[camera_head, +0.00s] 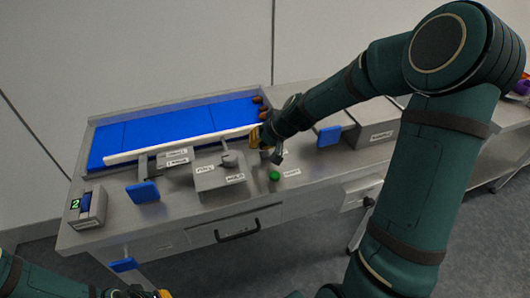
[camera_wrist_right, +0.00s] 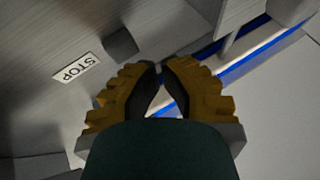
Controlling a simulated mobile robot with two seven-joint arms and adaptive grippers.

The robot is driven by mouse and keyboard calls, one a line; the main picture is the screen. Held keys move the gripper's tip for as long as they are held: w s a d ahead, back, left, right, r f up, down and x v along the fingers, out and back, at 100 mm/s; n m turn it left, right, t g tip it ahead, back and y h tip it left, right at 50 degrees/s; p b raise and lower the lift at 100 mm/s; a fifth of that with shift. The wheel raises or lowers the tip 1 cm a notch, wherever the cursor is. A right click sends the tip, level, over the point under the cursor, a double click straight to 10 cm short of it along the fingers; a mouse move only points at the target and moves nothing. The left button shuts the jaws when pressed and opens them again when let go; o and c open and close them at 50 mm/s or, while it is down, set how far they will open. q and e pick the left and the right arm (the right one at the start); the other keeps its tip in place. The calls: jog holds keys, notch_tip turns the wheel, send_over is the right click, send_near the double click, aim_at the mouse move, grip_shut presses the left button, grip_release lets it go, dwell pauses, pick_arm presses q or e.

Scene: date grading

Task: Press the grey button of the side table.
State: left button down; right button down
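The grey metal table (camera_head: 205,225) carries a green button (camera_head: 275,176) with a white label beside it. I cannot surely pick out the grey button in the head view; the right gripper and wrist cover part of that area. In the right wrist view a dark grey block (camera_wrist_right: 121,43) stands beside a STOP label (camera_wrist_right: 76,67); I cannot tell if it is the button. My right gripper (camera_head: 256,138) is above the table, behind the green button; in the wrist view its fingertips (camera_wrist_right: 159,70) meet with nothing between them. My left gripper (camera_head: 145,293) is cut off at the bottom edge.
A blue sorting surface (camera_head: 170,124) with a white bar (camera_head: 175,146) runs along the back. A grey box with a knob (camera_head: 220,180), blue paddles (camera_head: 143,192) and a green-lit display (camera_head: 88,207) stand on the table. Dark brown dates (camera_head: 258,100) lie at the back.

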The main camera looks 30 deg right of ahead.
aim_at(260, 156)
notch_tip(260, 156, up, 5)
jog(key=p, duration=0.3)
jog(key=shift+f, duration=0.1)
dwell(0.8)
